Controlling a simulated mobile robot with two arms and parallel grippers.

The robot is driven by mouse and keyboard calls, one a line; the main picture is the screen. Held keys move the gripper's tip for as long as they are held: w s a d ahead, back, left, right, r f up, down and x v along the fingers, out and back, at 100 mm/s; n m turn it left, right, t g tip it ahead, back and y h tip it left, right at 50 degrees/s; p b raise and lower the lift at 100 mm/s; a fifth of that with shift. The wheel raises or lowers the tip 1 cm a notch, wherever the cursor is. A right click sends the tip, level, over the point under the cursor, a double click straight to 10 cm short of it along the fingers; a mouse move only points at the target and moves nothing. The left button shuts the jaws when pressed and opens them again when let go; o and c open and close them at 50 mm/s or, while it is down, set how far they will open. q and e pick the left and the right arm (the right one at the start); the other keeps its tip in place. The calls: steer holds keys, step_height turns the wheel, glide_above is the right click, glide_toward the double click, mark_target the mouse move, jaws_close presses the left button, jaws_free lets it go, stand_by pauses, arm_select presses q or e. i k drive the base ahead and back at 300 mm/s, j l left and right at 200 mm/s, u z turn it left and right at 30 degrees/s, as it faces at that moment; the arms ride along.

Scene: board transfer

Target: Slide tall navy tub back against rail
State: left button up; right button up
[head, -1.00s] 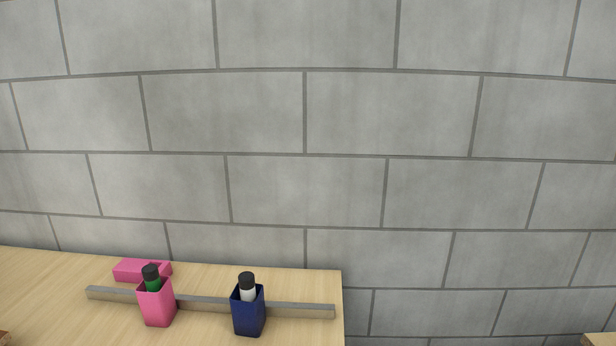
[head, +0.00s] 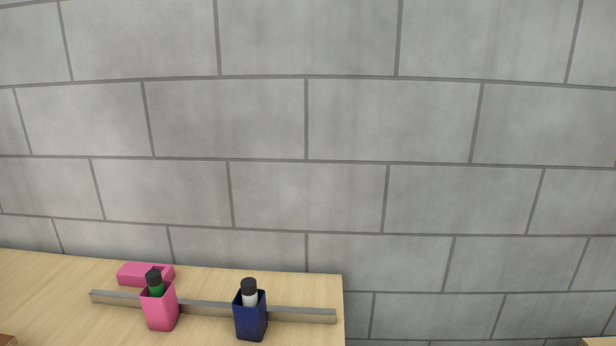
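The tall navy tub (head: 251,320) stands upright on the wooden table near its right end. A white bottle with a black cap (head: 249,291) stands in it and sticks out of the top. The grey rail (head: 205,307) runs left to right along the table behind the tub. The tub hides part of the rail; I cannot tell whether the two touch. Neither of my grippers is in the head view.
A tall pink tub (head: 161,310) holding a green bottle with a black cap (head: 154,282) stands left of the navy tub, in front of the rail. A low pink box (head: 145,273) lies behind the rail. The table (head: 50,278) ends right of the rail; a block wall (head: 340,190) stands behind.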

mark_target(252, 325)
steer(key=k+j+z, duration=0.15)
steer(key=j+z, duration=0.25)
steer(key=k+j+z, duration=0.1)
steer(key=z, duration=0.3)
steer(key=k+j+z, duration=0.1)
steer(key=k+z, duration=0.25)
